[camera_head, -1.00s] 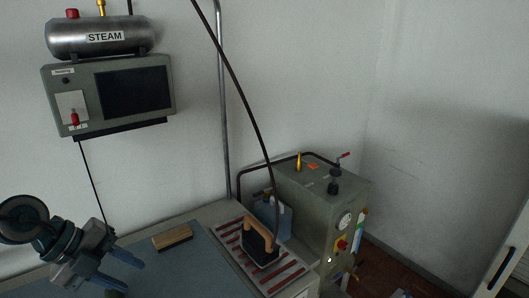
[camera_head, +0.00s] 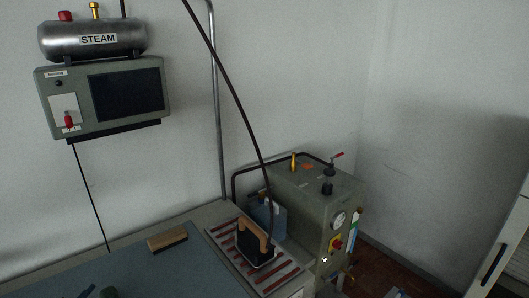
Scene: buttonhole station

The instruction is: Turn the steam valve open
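A grey-green steam boiler (camera_head: 301,197) stands right of the table. On its top a black valve-like fitting carries a small lever with a red end (camera_head: 337,155). A shorter black knob (camera_head: 327,188) and a brass upright piece (camera_head: 294,161) are also on top. I cannot tell for certain which of these is the steam valve. My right gripper is not in view.
An iron (camera_head: 254,243) stands on a red-striped rest (camera_head: 281,278), its hose rising past a metal pole (camera_head: 217,120). A wooden-backed brush (camera_head: 167,239) lies on the blue table mat (camera_head: 180,268). A steam tank (camera_head: 95,39) and control panel (camera_head: 105,97) hang on the wall.

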